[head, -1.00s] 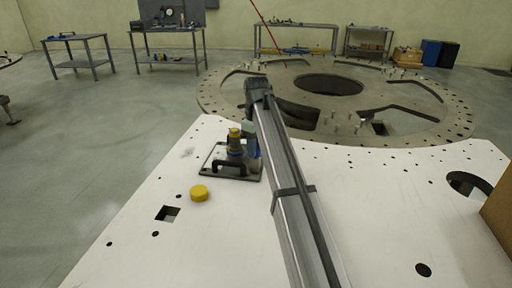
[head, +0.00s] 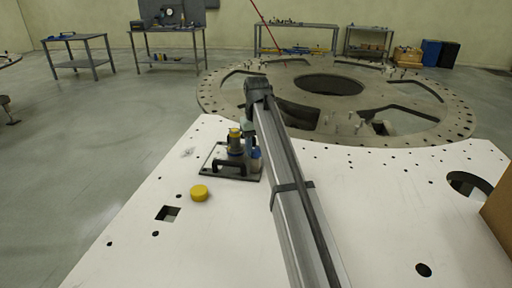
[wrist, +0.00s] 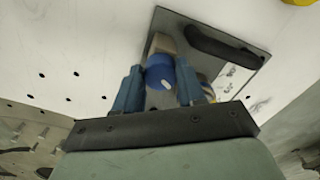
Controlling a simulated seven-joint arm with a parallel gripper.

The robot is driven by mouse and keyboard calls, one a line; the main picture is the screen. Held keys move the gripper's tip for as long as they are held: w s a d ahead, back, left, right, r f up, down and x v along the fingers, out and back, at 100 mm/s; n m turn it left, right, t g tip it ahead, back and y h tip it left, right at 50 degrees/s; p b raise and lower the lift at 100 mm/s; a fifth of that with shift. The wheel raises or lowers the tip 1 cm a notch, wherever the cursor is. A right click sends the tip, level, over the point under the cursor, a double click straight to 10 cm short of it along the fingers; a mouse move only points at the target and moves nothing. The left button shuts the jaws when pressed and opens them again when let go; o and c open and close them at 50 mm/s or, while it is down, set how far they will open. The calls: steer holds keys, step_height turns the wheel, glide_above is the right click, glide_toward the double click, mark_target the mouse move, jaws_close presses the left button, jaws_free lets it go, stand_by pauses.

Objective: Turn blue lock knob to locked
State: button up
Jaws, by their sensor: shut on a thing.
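The blue lock knob (wrist: 159,74) shows in the wrist view between the two blue fingers of my gripper (wrist: 160,88). It has a small white mark on its face and sits beside a tan block on the metal plate. My gripper is shut on the knob. In the head view my gripper (head: 252,142) is down at the right side of the fixture plate (head: 212,156), and my arm comes in from the lower right. The knob's grip contact is mostly hidden there by the fixture and my gripper.
The fixture has a black handle (head: 229,168) and a yellow-topped post (head: 235,136). A loose yellow cap (head: 200,193) lies on the white table (head: 135,225) in front. A large ring plate (head: 225,99) stands behind. A brown box (head: 498,215) is at the right edge.

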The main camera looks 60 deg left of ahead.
mark_target(255, 150)
steer(key=m, duration=0.5)
steer(key=shift+s+m, duration=0.1)
steer(key=shift+m, duration=0.2)
steer(key=m, duration=0.5)
steer(key=shift+m, duration=0.4)
steer(key=o, duration=1.1)
steer(key=shift+c, duration=0.2)
steer(key=shift+a+r, duration=0.1)
steer(key=shift+r, duration=0.05)
step_height(255, 150, up, 14)
steer(key=shift+f, duration=0.2)
